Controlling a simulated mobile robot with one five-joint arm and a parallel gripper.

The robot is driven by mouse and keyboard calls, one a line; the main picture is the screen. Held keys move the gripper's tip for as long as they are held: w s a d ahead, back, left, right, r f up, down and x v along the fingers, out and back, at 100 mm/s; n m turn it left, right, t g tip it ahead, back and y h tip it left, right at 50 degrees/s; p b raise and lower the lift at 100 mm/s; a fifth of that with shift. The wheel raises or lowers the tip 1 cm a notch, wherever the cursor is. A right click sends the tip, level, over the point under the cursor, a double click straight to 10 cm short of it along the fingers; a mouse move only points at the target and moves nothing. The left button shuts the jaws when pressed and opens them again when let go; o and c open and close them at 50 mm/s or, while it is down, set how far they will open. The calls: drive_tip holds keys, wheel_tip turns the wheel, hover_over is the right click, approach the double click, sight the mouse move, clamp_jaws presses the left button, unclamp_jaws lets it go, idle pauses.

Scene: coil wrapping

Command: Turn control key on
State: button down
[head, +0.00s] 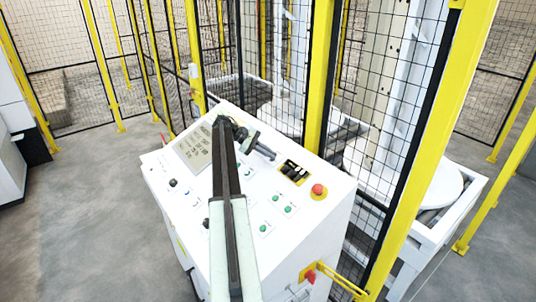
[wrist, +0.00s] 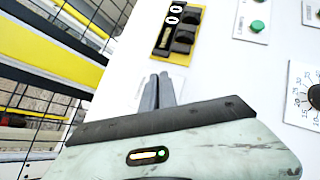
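A yellow plate with black switches (head: 294,171) is on the sloped top of the white control console (head: 290,235), left of a red button. The plate also shows in the wrist view (wrist: 178,57), ahead of my fingertips, with black knobs and two white round marks. I cannot tell for sure which part is the control key. My gripper (head: 268,154) is over the console, just to the left of the plate. In the wrist view its two grey fingers (wrist: 157,80) lie close together with nothing seen between them. They appear apart from the plate.
Green buttons (head: 288,209) and a display (head: 193,148) are on the same panel. A yellow post (head: 320,75) and black mesh fence stand close behind the console.

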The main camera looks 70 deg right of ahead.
drive_tip(key=shift+s+m+y, duration=0.1)
drive_tip(key=shift+m+y, duration=0.2)
drive_tip(key=shift+m, duration=0.2)
drive_tip(key=shift+s+a+f, duration=0.1)
drive_tip(key=shift+a+f, duration=0.05)
drive_tip(key=shift+f, duration=0.05)
drive_tip(key=shift+a+f, duration=0.1)
drive_tip(key=c, duration=1.7)
unclamp_jaws()
drive_tip(key=shift+a, duration=0.1)
